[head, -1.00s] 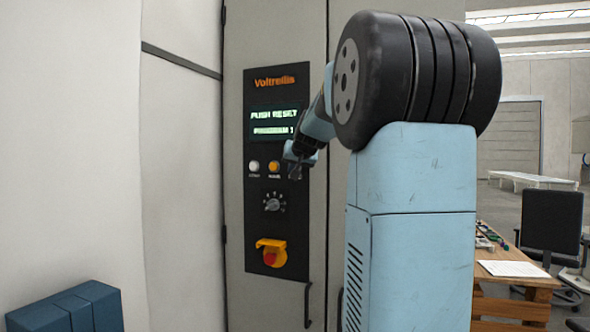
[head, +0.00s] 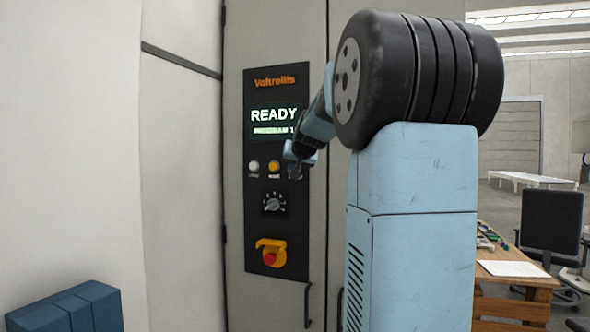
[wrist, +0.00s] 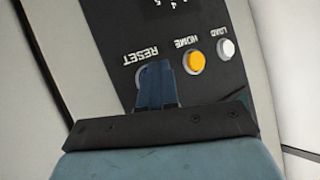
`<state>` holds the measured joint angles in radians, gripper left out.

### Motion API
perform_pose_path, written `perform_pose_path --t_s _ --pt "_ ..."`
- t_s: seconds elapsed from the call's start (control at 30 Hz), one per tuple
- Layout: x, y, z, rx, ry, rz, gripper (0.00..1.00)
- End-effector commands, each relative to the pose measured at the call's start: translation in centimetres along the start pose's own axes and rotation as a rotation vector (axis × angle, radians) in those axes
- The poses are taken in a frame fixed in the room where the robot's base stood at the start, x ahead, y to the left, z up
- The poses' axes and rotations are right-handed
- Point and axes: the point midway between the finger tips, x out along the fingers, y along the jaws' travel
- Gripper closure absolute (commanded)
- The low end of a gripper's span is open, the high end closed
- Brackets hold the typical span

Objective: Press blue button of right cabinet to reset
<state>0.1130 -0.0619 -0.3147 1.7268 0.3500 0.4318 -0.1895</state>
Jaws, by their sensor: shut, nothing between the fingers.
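The grey cabinet (head: 280,35) has a black control panel (head: 255,215) marked Voltrellis. Its display (head: 274,121) reads READY, with PROGRAM 1 below. My gripper (head: 296,174) is at the right end of the button row. In the wrist view its shut blue fingers (wrist: 156,84) cover the spot under the RESET label (wrist: 139,56), which appears upside down. The blue button is hidden behind the fingers; only part of a rim shows beside them. I cannot tell whether the fingertips touch it.
A white LOAD button (head: 254,166) and an orange HOME button (head: 274,166) sit left of my gripper. Below are a rotary knob (head: 274,203) and a red knob on a yellow mount (head: 270,257). A wooden table (head: 515,282) and office chair (head: 551,222) stand at the right.

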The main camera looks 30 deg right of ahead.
Motion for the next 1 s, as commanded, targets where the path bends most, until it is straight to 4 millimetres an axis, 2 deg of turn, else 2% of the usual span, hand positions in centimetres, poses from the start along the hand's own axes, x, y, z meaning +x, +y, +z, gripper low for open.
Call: perform_pose_path --t_s 0.57,1.0 --pt "-0.8 -0.6 0.6 0.0 0.0 -0.001 1.0" --pt "-3.3 -2.3 2.3 0.0 0.001 -0.001 1.0"
